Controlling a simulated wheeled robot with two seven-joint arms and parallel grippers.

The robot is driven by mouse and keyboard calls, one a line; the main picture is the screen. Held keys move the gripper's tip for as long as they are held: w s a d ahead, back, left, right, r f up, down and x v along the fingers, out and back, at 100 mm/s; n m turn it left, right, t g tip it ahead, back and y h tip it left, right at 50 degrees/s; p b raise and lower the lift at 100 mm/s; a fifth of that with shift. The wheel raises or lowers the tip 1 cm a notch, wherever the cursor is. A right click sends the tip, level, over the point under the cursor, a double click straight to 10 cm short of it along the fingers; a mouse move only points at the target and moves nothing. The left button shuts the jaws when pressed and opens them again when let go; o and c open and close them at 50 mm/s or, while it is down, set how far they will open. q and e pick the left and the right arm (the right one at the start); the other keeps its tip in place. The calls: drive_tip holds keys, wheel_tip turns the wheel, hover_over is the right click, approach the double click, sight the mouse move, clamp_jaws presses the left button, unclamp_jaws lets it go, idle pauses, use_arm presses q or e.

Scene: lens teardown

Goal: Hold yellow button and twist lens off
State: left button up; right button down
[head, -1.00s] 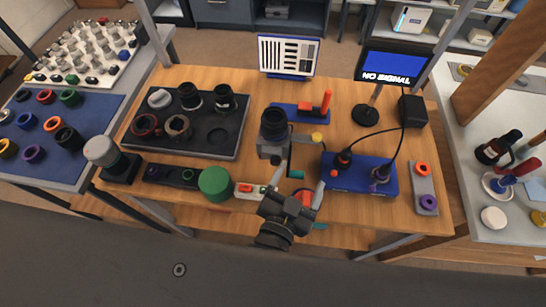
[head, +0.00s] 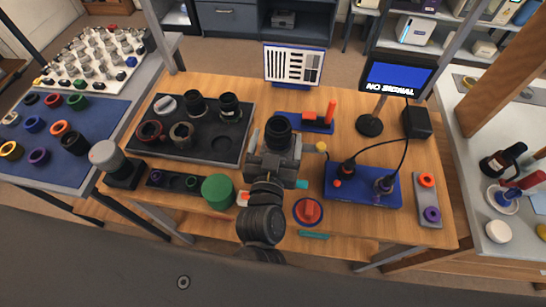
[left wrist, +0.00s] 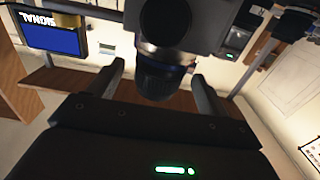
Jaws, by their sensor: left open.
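The black lens (head: 279,127) stands upright in the head view, its lower part and its mount hidden behind my left gripper (head: 274,148). The yellow button (head: 321,146) shows just right of the gripper, clear of it. In the left wrist view, the dark lens barrel (left wrist: 160,75) projects from a grey body (left wrist: 185,22). The two fingers of my left gripper (left wrist: 158,78) stand apart, one on each side of the barrel, with visible gaps. The left gripper is open and holds nothing. My right gripper is not in view.
A black tray (head: 236,153) with lens parts lies to the left, and a green cylinder (head: 217,191) stands nearer. A blue box (head: 350,190) with cables is to the right. A monitor (head: 396,76) stands behind.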

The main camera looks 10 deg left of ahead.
sight(280, 126)
use_arm(q)
drive_tip(key=shift+w, duration=2.4)
drive_tip(key=c, duration=1.2)
